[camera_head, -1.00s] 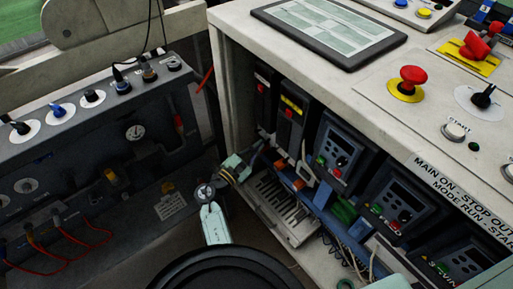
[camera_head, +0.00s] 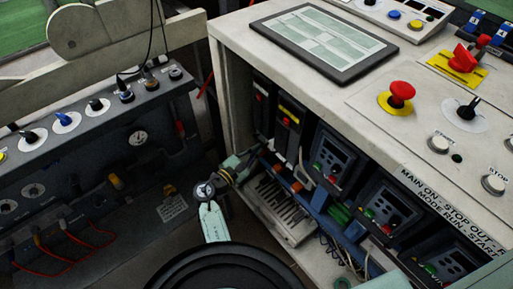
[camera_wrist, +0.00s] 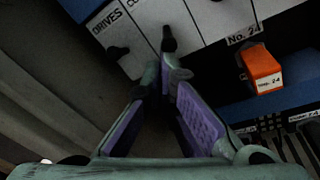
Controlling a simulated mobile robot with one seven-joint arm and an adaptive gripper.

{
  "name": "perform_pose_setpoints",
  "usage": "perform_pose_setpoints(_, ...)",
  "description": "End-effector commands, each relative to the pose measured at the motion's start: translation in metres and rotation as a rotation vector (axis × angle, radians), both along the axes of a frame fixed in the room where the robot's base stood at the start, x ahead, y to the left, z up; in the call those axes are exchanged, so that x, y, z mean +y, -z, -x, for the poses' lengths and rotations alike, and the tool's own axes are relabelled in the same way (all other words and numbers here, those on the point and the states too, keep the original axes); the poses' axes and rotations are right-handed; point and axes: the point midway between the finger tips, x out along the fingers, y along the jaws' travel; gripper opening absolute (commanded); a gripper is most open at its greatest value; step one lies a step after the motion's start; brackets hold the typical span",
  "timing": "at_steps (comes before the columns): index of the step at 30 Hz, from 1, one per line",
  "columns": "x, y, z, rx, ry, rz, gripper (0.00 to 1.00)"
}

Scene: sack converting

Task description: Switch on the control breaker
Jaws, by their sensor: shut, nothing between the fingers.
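In the wrist view, a white panel with black levers lies just ahead of my gripper (camera_wrist: 163,84). One lever (camera_wrist: 168,40) sits on the strip whose label begins "CO", the rest cut off by the frame edge. Another lever (camera_wrist: 118,53) sits to its left on the strip marked "DRIVES". My gripper's purple-padded fingers converge at their tips and hold nothing. The tips are just below the "CO" lever; I cannot tell whether they touch it. In the head view my gripper (camera_head: 256,152) reaches into the open cabinet's left side; the levers cannot be made out there.
An orange block (camera_wrist: 262,70) marked No. 24 is right of the levers. In the head view, drive units (camera_head: 335,160) fill the cabinet beneath the worktop (camera_head: 235,35). A red mushroom button (camera_head: 400,93) stands on top. A dark control box (camera_head: 95,150) is at left.

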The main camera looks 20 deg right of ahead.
Motion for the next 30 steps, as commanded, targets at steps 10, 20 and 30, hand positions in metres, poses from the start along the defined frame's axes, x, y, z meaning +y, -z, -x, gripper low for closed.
perform_pose_setpoints(10,0.002,-0.005,0.001,0.000,0.000,0.002,0.00)
perform_pose_setpoints(20,0.006,-0.012,0.002,0.001,0.000,0.002,0.00)
perform_pose_setpoints(30,0.007,-0.014,0.002,0.001,0.000,0.002,0.00)
